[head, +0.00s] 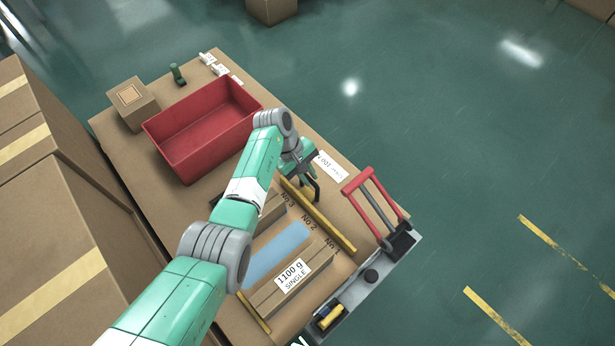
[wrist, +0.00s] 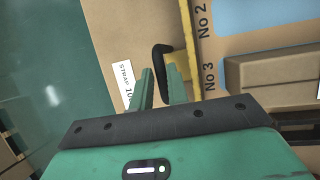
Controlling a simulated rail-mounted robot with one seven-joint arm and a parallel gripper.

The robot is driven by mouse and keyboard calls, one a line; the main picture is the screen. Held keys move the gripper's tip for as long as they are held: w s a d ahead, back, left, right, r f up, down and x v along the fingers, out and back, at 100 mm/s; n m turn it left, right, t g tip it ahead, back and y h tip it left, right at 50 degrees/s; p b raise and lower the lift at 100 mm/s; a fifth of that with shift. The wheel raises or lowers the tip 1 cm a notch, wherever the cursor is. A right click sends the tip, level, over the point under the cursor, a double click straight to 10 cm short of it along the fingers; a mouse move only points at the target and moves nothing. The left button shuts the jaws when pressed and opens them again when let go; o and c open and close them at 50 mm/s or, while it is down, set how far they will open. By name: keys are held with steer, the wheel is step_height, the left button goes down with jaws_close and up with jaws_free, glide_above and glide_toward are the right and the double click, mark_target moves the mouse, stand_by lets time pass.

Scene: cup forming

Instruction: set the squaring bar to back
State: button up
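A long yellow bar (head: 318,216) lies across the table beside the labels No 1, No 2 and No 3. It has a black loop handle (wrist: 160,75) near its No 3 end. I take this for the squaring bar; part of it also shows in the wrist view (wrist: 188,45). My gripper (wrist: 158,68) is open, and its two fingers stand on either side of the handle, with some gap visible. In the head view, my gripper (head: 311,175) is low over the handle, and my wrist hides part of that end of the bar.
A blue sheet (head: 277,254) lies left of the bar, between cardboard blocks, one marked 1100 g SINGLE (head: 290,278). A red tray (head: 203,135) stands behind my arm. A red-framed lever (head: 357,182) stands at the table's right edge. A white strap label (wrist: 124,78) lies near the handle.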

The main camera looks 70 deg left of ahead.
steer(key=o, duration=0.3)
steer(key=shift+w, duration=0.25)
steer(key=shift+s, duration=0.1)
steer(key=p+v, duration=0.4)
steer(key=v, duration=0.3)
steer(key=shift+s+r, duration=0.2)
steer(key=shift+r, duration=0.15)
steer(key=shift+a, duration=0.15)
